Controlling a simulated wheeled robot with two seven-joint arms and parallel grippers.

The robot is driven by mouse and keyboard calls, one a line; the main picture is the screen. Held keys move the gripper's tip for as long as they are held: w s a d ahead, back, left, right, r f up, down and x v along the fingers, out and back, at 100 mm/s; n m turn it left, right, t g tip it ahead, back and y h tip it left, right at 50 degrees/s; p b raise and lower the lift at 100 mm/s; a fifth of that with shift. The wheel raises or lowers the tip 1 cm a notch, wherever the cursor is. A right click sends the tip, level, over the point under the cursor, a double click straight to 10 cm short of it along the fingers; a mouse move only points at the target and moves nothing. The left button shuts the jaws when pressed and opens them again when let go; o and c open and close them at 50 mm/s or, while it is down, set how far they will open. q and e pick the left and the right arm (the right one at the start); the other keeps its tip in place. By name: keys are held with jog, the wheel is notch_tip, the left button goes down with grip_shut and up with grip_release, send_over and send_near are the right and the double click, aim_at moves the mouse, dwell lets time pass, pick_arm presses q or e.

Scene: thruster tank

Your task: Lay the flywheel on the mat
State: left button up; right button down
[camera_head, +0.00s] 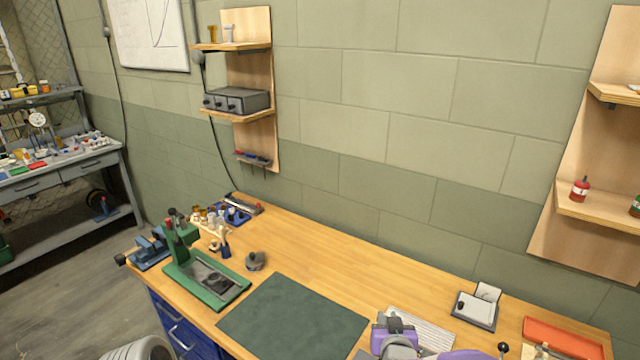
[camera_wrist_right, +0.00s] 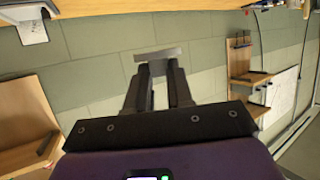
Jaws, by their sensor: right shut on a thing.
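My right gripper (camera_head: 395,322) is at the bottom of the head view, just right of the mat, over the bench. In the right wrist view its two dark fingers (camera_wrist_right: 158,75) are shut on a flat grey metal piece, seen edge-on, which looks like the flywheel (camera_wrist_right: 160,53). In the head view the flywheel cannot be told apart from the gripper. The dark green mat (camera_head: 295,315) lies flat and bare on the wooden bench. My left gripper is not in view.
A grey scale-like box (camera_head: 475,308) and a red-orange tray (camera_head: 562,338) lie to the right. The bench (camera_head: 350,262) behind the mat is clear up to the wall.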

jog(key=shift+d+r+n+y, duration=0.2)
jog(key=shift+d+n+y, duration=0.2)
jog(key=shift+d+y, duration=0.15)
jog(key=shift+a+h, duration=0.25)
jog(key=shift+a, duration=0.25)
jog(key=s+a+f+m+g+h+p, duration=0.1)
jog(key=s+a+m+g+h+p, duration=0.1)
jog(key=s+m+h+p, duration=0.4)
jog(key=shift+s+a+f+m+h+p, duration=0.25)
jog(key=shift+a+m+h+p, duration=0.15)
jog(key=shift+a+h+p, duration=0.3)
jog(key=shift+f, duration=0.1)
notch_tip(320, 180, down, 4)
jog(key=shift+r+b, duration=0.1)
jog(key=shift+b, duration=0.3)
jog(key=shift+f, duration=2.8)
